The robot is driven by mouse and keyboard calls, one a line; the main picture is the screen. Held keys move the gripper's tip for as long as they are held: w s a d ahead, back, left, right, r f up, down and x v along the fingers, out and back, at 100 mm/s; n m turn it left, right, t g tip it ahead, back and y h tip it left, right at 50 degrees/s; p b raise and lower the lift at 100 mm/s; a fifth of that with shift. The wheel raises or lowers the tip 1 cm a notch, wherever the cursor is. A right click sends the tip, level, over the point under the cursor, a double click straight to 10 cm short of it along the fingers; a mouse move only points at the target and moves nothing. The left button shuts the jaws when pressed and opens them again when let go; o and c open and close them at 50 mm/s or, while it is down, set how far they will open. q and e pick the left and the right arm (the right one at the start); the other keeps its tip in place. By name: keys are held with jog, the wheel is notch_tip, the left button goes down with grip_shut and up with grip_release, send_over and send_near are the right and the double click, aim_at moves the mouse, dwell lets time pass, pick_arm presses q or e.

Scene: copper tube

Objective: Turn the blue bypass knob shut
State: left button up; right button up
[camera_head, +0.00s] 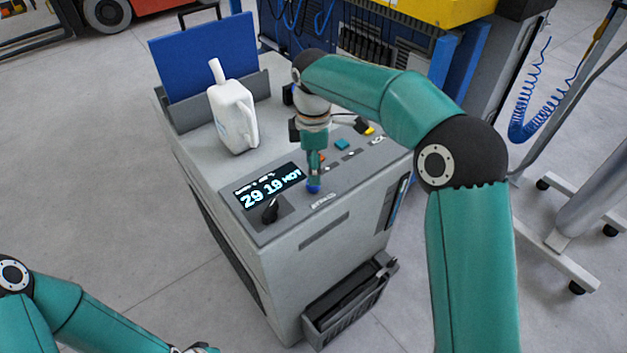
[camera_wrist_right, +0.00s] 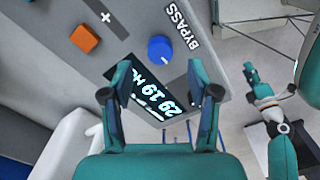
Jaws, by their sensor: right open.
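The blue bypass knob (camera_head: 313,188) sits on the sloped control panel of a grey machine, near the panel's front edge. In the right wrist view the round blue knob (camera_wrist_right: 160,48) stands beside the word BYPASS, with a small light mark on it. My right gripper (camera_head: 314,176) points down over the knob and hides part of it in the head view. In the right wrist view its two fingers (camera_wrist_right: 158,80) are apart and empty, with the knob beyond the gap. I cannot tell whether they touch it. My left gripper (camera_head: 200,349) is cut off at the bottom edge.
A lit display (camera_head: 268,187) reading 29 19 and a black knob (camera_head: 270,211) lie left of the blue knob. A teal button (camera_head: 342,144) is to its right. A white jug (camera_head: 233,115) stands on the machine top. A dark bin (camera_head: 350,300) hangs at the front.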

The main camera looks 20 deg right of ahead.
jog(key=shift+f, duration=2.5)
grip_shut()
